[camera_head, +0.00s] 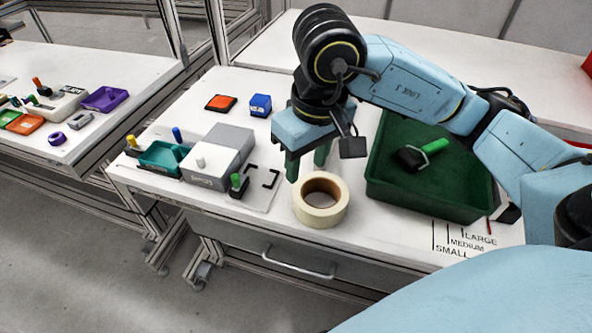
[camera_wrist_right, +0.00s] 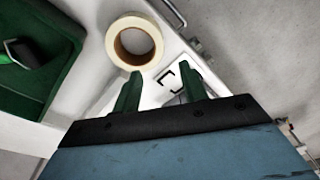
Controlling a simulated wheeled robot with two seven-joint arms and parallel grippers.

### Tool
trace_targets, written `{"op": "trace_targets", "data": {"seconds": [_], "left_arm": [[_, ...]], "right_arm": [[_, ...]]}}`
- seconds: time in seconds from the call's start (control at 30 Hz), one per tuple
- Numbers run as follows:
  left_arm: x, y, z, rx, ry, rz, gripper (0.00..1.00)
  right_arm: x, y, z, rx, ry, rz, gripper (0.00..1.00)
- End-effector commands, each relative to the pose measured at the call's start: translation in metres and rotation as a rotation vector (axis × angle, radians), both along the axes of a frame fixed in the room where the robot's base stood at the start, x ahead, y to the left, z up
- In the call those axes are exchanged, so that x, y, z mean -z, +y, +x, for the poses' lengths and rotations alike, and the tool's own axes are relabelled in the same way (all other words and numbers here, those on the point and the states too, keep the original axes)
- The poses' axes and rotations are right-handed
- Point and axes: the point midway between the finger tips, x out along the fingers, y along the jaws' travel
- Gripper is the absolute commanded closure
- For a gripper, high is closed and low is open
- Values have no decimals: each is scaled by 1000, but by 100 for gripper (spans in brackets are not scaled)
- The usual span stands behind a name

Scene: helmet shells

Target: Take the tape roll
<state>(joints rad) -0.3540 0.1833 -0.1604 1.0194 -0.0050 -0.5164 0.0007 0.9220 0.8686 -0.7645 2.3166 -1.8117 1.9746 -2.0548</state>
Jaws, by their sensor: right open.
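The tape roll (camera_head: 301,208) is cream-coloured with a brown core and lies flat near the front edge of the white table. My right gripper (camera_head: 307,168) is open and empty, its green fingers pointing down just behind and above the roll. In the right wrist view the tape roll (camera_wrist_right: 113,45) lies beyond the two green fingertips (camera_wrist_right: 162,78), toward the left, and is not between them. My left gripper is not in view.
A green bin (camera_head: 455,208) holding a green-handled tool (camera_head: 432,147) stands right of the roll. Grey blocks (camera_head: 212,165), a teal tray (camera_head: 160,157) and a green-topped piece (camera_head: 237,184) are to the left. Orange (camera_head: 221,102) and blue (camera_head: 260,105) items lie farther back.

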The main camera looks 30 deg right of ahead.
Motion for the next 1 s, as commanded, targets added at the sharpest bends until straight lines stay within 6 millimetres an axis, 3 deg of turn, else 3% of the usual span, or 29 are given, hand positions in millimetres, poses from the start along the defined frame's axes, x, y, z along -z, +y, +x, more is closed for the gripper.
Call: {"op": "trace_targets", "data": {"seconds": [0.07,0.4,0.67,1.0], "left_arm": [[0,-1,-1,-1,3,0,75],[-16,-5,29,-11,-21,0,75],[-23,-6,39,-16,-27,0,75],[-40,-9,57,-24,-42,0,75]], "right_arm": [[6,-3,0,0,0,-16,57],[67,-2,6,-1,2,-15,57],[87,-1,9,-1,1,-13,57],[131,1,13,-1,1,-13,57]]}}
